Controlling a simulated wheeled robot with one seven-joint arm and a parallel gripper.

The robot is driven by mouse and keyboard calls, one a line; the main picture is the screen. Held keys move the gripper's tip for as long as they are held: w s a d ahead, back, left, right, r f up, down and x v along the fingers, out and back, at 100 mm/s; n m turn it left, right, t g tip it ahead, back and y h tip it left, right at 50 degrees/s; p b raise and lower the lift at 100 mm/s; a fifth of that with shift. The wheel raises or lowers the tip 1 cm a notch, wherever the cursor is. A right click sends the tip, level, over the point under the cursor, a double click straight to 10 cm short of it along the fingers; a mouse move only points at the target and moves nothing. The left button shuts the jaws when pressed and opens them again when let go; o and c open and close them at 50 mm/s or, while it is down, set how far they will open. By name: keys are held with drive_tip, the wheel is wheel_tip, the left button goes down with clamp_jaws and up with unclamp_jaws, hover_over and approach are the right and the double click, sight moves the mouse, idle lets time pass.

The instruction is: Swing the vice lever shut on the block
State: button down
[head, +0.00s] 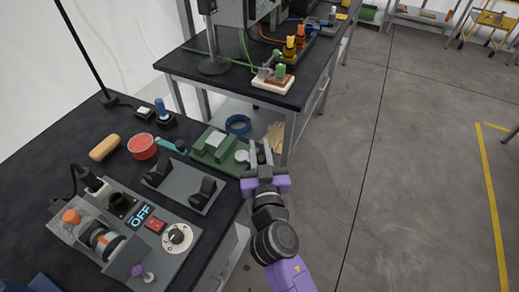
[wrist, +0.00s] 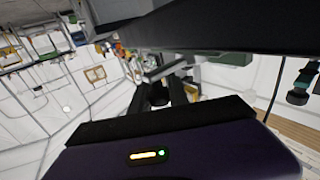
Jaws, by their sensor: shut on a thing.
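The green vice (head: 228,160) sits near the right edge of the dark bench. A pale block (head: 215,139) shows at its jaws; I cannot tell how tightly it is held. A pale round part (head: 241,156) is on the vice's right side. My gripper (head: 261,150) is at the right end of the vice, beside the bench edge. In the wrist view its dark fingers (wrist: 165,88) are shut on a grey bar (wrist: 165,71), which looks like the vice lever. The fingers hide part of the lever, and its join to the vice is unclear.
A grey stand with two black uprights (head: 184,184) is left of my gripper. A control panel (head: 140,225) reading OFF, a red bowl (head: 142,146) and a teal-handled tool (head: 171,146) share the bench. A second bench (head: 225,82) stands behind. Open floor lies right.

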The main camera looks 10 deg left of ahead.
sight(261, 162)
drive_tip(key=c, duration=1.3)
unclamp_jaws()
drive_tip(key=shift+o, duration=0.2)
drive_tip(key=shift+s, duration=0.15)
drive_tip(key=b+v, duration=0.1)
drive_tip(key=v, duration=0.6)
drive_tip(key=shift+s+b, duration=0.2)
drive_tip(key=shift+b, duration=0.1)
drive_tip(key=shift+s, duration=0.15)
